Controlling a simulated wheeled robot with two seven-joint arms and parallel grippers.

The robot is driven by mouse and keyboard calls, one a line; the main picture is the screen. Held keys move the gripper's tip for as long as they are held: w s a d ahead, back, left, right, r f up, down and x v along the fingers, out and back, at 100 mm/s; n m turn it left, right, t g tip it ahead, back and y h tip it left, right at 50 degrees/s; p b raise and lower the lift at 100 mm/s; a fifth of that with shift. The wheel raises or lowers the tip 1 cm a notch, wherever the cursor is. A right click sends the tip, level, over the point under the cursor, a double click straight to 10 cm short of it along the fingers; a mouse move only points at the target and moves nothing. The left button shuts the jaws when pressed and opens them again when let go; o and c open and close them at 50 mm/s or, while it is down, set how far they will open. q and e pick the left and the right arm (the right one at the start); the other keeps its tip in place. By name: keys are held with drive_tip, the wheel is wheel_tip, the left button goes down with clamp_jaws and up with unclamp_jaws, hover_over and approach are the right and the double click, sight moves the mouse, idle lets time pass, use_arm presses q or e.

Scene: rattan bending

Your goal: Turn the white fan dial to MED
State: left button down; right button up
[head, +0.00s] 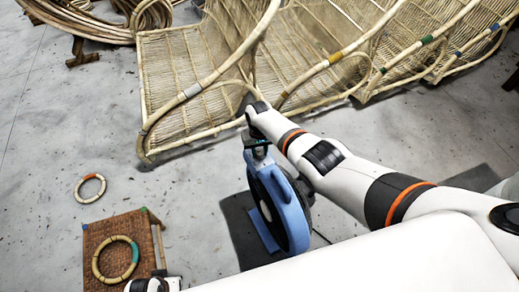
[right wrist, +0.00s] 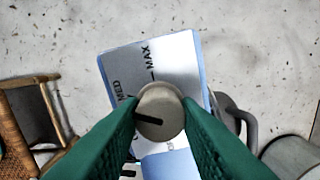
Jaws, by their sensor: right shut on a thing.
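The fan (head: 290,215) stands below my right arm in the head view; its ring-shaped body looks blue. My right gripper (head: 260,150) is at the top of the fan. In the right wrist view its two green fingers are shut on the round grey-beige dial (right wrist: 160,108), one on each side. The MAX label (right wrist: 150,62) is above the dial on a pale panel (right wrist: 180,60). The lower labels are mostly hidden by the dial and fingers. My left gripper's fingers do not show.
Rattan chairs (head: 200,60) stand at the back. A woven stool (head: 125,225) with a rattan ring (head: 97,265) on it is at the lower left, and another ring (head: 77,190) lies on the floor. Grey floor is clear between stool and fan.

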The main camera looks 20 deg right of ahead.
sight(259, 152)
idle(0.5)
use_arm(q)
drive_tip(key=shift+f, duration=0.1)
use_arm(e)
drive_tip(key=o, duration=1)
drive_tip(key=shift+r, duration=0.1)
drive_tip(key=shift+r, duration=0.1)
wheel_tip(259, 152, up, 2)
drive_tip(key=shift+r+p, duration=0.25)
drive_tip(key=shift+p, duration=0.85)
wheel_tip(259, 152, up, 4)
drive_tip(key=shift+r+p, duration=0.1)
drive_tip(key=shift+p, duration=1.15)
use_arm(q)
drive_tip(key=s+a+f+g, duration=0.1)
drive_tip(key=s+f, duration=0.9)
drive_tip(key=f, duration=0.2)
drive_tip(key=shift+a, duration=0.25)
use_arm(e)
drive_tip(key=shift+r, duration=0.25)
